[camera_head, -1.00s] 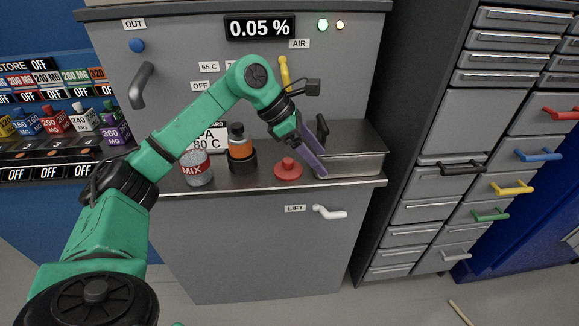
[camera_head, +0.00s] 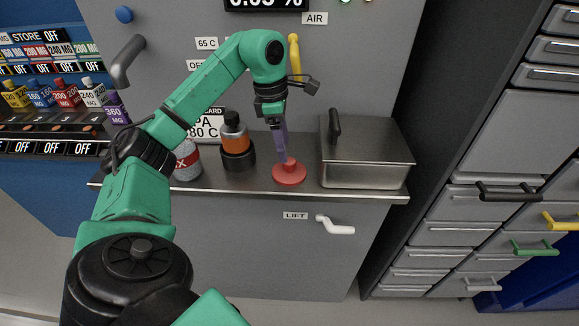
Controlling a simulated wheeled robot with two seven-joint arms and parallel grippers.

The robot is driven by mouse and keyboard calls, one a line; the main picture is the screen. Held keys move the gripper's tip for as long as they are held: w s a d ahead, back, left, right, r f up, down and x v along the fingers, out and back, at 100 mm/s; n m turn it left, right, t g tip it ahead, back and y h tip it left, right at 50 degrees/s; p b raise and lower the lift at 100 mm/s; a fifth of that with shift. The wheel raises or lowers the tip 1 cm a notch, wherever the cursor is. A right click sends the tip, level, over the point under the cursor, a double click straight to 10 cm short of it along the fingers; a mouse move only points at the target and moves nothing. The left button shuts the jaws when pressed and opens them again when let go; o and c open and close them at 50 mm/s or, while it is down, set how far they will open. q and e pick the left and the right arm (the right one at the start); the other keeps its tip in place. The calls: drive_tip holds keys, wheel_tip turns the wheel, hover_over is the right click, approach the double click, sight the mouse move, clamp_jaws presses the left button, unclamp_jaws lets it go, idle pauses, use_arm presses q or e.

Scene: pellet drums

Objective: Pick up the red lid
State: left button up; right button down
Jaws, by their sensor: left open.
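The red lid (camera_head: 289,174) is a flat disc with a raised knob, lying on the narrow metal shelf between the orange-banded bottle and the steel box. My left gripper (camera_head: 281,156) points down at the lid, its purple fingers at the knob. The fingers overlap the knob's top in this view, and I cannot tell whether they touch it. The jaws are open. A green piece of my own body shows at the bottom edge; my right gripper is not in view.
A steel box with a black-handled cover (camera_head: 366,150) stands right of the lid. An orange-banded bottle (camera_head: 235,139) in a black holder and a MIX jar (camera_head: 186,163) stand to the left. The shelf's front edge is close, with a white LIFT handle (camera_head: 335,225) below.

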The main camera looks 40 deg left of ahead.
sight(289, 161)
use_arm(q)
drive_tip(key=f, duration=0.3)
drive_tip(key=d+f, duration=0.1)
drive_tip(key=shift+w+f+p, duration=0.15)
drive_tip(key=shift+w+p, duration=0.1)
drive_tip(key=shift+p, duration=0.05)
drive_tip(key=shift+f, duration=0.15)
drive_tip(key=shift+c, duration=1)
clamp_jaws()
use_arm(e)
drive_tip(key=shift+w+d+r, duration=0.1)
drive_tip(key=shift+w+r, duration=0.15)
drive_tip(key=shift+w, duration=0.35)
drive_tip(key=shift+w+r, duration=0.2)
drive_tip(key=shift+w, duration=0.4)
